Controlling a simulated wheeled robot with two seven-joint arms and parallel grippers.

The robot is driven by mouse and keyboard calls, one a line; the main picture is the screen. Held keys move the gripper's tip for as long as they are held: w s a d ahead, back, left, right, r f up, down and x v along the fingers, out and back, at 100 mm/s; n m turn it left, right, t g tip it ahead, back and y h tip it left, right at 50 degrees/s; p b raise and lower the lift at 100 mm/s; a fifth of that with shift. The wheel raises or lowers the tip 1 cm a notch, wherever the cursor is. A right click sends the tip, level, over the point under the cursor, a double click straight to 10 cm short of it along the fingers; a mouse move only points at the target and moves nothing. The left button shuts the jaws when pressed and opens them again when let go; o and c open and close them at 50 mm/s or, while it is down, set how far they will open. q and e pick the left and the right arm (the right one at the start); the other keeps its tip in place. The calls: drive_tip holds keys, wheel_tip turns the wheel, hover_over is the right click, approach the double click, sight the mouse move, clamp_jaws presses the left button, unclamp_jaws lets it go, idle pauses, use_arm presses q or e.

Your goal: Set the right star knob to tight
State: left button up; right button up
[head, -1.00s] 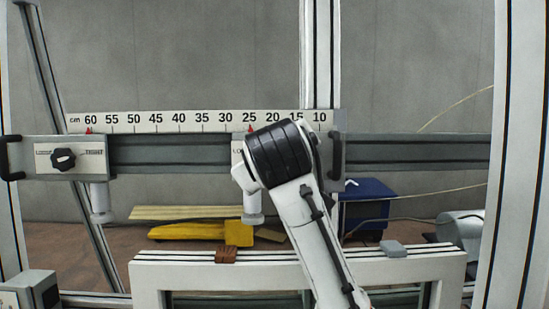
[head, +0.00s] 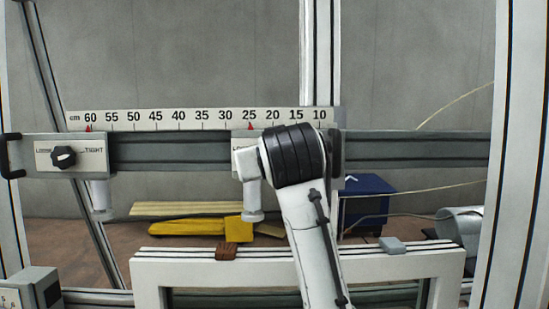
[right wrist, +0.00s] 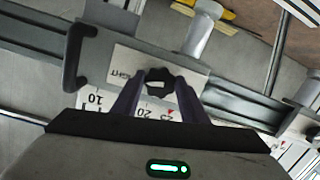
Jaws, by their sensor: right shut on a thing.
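The right star knob (right wrist: 158,82) is black and sits on a pale plate (right wrist: 125,66) in the right wrist view. My right gripper (right wrist: 156,88) is shut on it, one finger on each side. Part of the word TIGHT shows upside down beside the knob; any pointer is too small to read. In the head view my right arm hides this knob and most of its plate (head: 243,160). The left star knob (head: 63,157) is black, on a plate marked LOOSE and TIGHT, with nothing touching it. My left gripper is not in view.
A grey rail (head: 170,153) runs across the frame below a centimetre scale (head: 180,121). A black handle (right wrist: 78,55) stands beside the right plate. A white frame (head: 200,268) with a brown block (head: 226,251) and a grey block (head: 392,245) is below.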

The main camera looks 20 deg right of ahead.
drive_tip(key=shift+r, duration=0.1)
drive_tip(key=o, duration=1)
drive_tip(key=shift+o, duration=0.2)
drive_tip(key=b+v, duration=0.1)
drive_tip(key=v, duration=0.9)
drive_tip(key=shift+s+b, duration=0.2)
drive_tip(key=shift+b, duration=0.15)
